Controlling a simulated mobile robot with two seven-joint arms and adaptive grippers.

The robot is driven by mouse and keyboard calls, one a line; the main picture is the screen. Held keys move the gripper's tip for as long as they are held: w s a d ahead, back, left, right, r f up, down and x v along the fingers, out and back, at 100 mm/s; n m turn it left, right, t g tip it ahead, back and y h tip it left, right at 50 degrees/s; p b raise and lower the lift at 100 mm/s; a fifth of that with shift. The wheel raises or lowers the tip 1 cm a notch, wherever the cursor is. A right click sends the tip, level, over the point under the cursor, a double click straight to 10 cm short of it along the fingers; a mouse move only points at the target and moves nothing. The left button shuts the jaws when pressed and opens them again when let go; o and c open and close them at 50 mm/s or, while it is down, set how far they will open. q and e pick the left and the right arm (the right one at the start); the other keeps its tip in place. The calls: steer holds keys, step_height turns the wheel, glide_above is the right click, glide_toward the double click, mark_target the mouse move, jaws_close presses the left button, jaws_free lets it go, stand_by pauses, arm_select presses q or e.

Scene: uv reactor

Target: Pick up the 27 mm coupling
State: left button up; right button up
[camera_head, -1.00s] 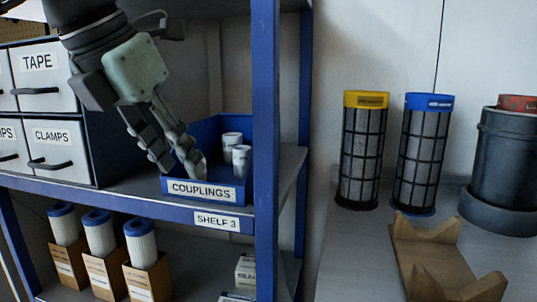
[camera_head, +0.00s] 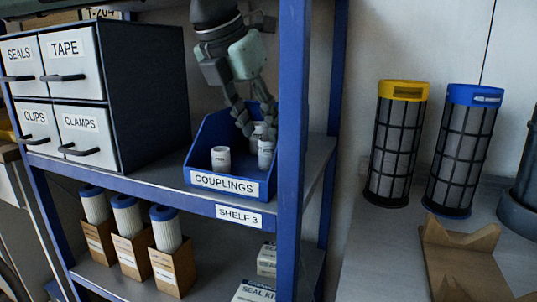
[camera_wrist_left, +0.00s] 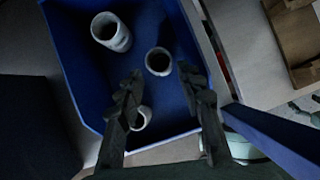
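The blue COUPLINGS bin (camera_head: 200,140) stands on the shelf and holds three white couplings. One coupling (camera_head: 220,158) is at the front left, one (camera_head: 266,153) at the front right, and one (camera_head: 258,130) behind it, partly hidden by my fingers. Their size marks are not legible, so I cannot tell which is 27 mm. My left gripper (camera_head: 257,120) points down into the bin's right part, open. In the left wrist view, a round coupling end (camera_wrist_left: 159,62) lies ahead of the gap between the fingers (camera_wrist_left: 165,90). Another coupling (camera_wrist_left: 141,117) is beside the left finger, partly covered.
A blue shelf post (camera_head: 292,150) stands close to the right of the bin. A drawer cabinet (camera_head: 150,100) stands to its left. Boxed filters (camera_head: 167,235) are on the shelf below. Two caged cylinders (camera_head: 398,145) and a wooden cradle (camera_head: 460,255) are on the right-hand bench.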

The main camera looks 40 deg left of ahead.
mark_target(268, 153)
arm_select(q)
steer(key=shift+w, duration=0.4)
steer(key=x, duration=0.5)
steer(key=c, duration=0.6)
